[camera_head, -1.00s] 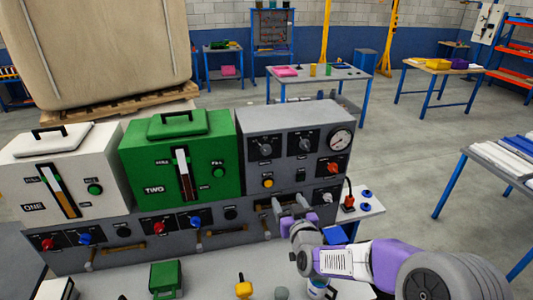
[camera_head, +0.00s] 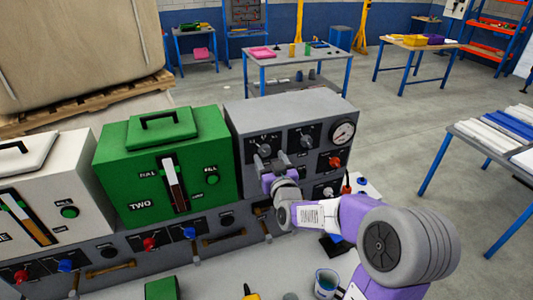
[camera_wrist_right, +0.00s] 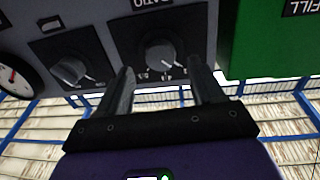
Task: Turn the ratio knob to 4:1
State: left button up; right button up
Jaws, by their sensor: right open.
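The ratio knob (camera_wrist_right: 158,50) is a dark round knob with a pale pointer line on a black plate marked RATIO. The wrist view shows it upside down, with the pointer toward the lower right of that picture. It also shows on the grey control box in the head view (camera_head: 265,148), just above the fingers. My right gripper (camera_head: 272,161) is open in front of and slightly below the knob. In the wrist view its two fingers (camera_wrist_right: 161,75) stand either side of the knob, apparently not touching it. The small scale marks are too blurred to read surely. My left gripper is out of view.
A second knob (camera_head: 307,141) sits right of the ratio knob, then a gauge (camera_head: 343,132). A red knob (camera_head: 335,162) is below the gauge. The green tank TWO (camera_head: 130,169) stands close on the left. A cup (camera_head: 326,284) stands near my right arm.

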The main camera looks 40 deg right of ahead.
aim_at(266, 152)
jog(key=x, duration=0.2)
jog(key=shift+w+f, duration=0.1)
jog(key=shift+w, duration=0.25)
jog(key=shift+w+d, duration=0.1)
jog(key=shift+w, duration=0.1)
jog(key=shift+c, duration=0.2)
